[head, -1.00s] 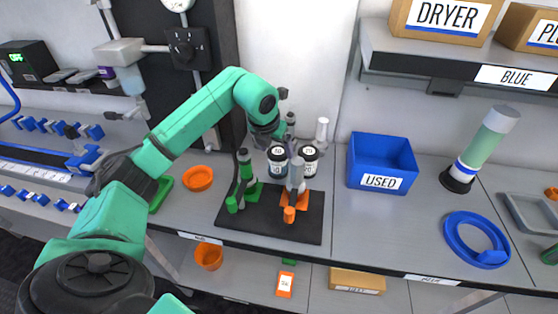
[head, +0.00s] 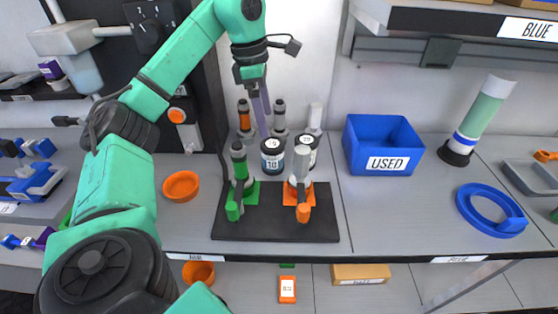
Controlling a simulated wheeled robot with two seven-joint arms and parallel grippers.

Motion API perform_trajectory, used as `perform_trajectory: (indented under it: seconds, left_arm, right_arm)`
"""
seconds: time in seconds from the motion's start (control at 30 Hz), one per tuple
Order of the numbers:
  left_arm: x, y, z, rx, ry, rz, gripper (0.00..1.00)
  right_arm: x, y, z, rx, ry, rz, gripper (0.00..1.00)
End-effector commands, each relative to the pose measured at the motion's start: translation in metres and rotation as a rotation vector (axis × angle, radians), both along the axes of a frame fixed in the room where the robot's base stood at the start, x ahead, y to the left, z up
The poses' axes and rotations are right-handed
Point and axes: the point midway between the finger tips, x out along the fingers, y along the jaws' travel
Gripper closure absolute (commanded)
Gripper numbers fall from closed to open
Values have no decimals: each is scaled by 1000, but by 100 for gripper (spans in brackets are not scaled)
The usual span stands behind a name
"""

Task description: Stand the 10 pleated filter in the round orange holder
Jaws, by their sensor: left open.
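The 10 pleated filter (head: 272,161) is a short upright cylinder with a dark-and-white label, standing behind the black mat. A similar labelled cylinder (head: 306,146) stands just right of it, partly hidden. The round orange holder (head: 181,186) looks to be the shallow orange dish on the bench, left of the mat; it is empty. My left gripper (head: 263,122) points down above the 10 filter, open; its fingertips are near the filter's top, and I cannot tell whether they touch it. My right gripper is out of view.
The black mat (head: 225,222) carries green and orange fittings on square bases. Bottles stand behind the filters. A blue USED bin (head: 382,145), tilted green cylinder (head: 484,115) and blue ring (head: 491,210) are to the right. Another orange round piece (head: 198,272) is below the bench. Bench around the dish is clear.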

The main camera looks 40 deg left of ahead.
Motion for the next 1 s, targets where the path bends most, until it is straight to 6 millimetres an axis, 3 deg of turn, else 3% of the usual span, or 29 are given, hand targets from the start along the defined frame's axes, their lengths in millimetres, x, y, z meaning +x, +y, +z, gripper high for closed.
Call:
perform_trajectory:
  seconds: [0.03,0.17,0.2,0.37,0.6,0.8,0.83,0.87,1.0]
  left_arm:
    - [2,-3,-29,0,3,-2,0]
    - [5,-6,-60,0,3,0,0]
    - [5,-6,-60,3,4,2,0]
    - [8,-9,-77,2,2,2,0]
    - [13,-14,-118,3,1,3,0]
    - [13,-14,-119,2,-1,3,0]
    - [13,-14,-119,2,-1,3,4]
    - [13,-14,-119,2,-1,3,15]
    - [13,-14,-119,2,-1,3,69]
  right_arm:
    - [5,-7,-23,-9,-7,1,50]
    - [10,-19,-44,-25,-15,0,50]
    - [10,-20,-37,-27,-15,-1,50]
    - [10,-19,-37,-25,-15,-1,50]
    - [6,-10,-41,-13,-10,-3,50]
    - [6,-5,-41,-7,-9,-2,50]
    - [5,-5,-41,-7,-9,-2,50]
    - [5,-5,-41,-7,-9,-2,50]
    - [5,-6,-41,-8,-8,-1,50]
